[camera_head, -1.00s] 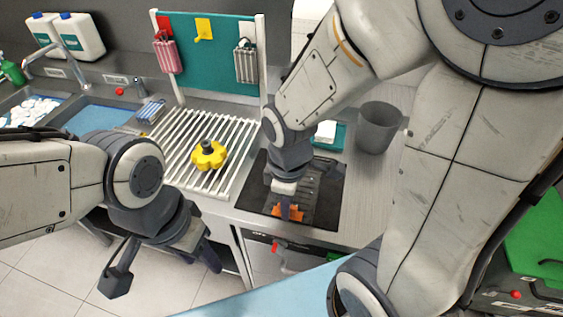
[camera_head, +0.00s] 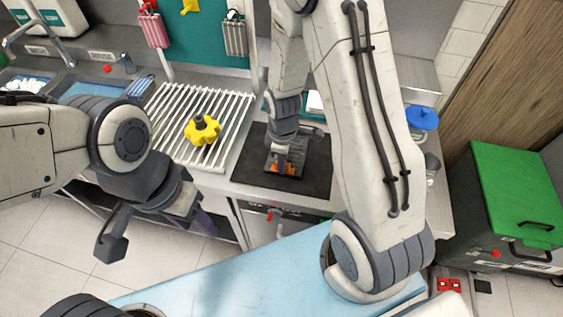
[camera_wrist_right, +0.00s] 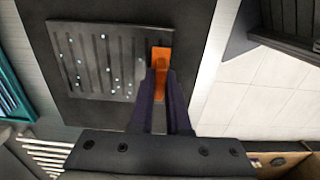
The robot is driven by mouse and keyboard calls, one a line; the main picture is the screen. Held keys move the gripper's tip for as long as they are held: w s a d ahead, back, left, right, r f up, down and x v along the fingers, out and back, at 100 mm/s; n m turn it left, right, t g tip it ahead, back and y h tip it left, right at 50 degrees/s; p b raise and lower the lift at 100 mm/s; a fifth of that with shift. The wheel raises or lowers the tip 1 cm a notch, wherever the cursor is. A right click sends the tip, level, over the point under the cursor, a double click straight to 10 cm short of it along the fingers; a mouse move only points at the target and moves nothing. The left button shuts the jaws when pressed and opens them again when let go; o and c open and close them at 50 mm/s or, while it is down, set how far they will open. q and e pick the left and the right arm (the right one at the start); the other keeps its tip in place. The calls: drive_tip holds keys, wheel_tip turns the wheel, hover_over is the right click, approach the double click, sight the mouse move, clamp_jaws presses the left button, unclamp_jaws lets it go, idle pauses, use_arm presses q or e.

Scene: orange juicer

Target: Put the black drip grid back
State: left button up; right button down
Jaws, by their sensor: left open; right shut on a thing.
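The black drip grid (camera_wrist_right: 98,62) is a dark slotted plate with pale drops on it and an orange tab (camera_wrist_right: 161,62) at one side. In the head view the grid (camera_head: 292,158) is over the black mat (camera_head: 252,166), partly hidden by my right arm. My right gripper (camera_wrist_right: 161,85) is shut on the orange tab. I cannot tell whether the grid touches the mat. My left gripper (camera_head: 195,215) is open and empty, in front of the counter's edge at the left.
A yellow knob-like part (camera_head: 202,131) lies on the white slatted rack (camera_head: 165,115). The sink (camera_head: 75,90) is at the left. A green-lidded bin (camera_head: 510,190) stands at the right. A light blue surface (camera_head: 240,280) lies in front.

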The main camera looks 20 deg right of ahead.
drive_tip(key=shift+f, duration=0.25)
drive_tip(key=shift+f, duration=0.15)
drive_tip(key=c, duration=0.9)
unclamp_jaws()
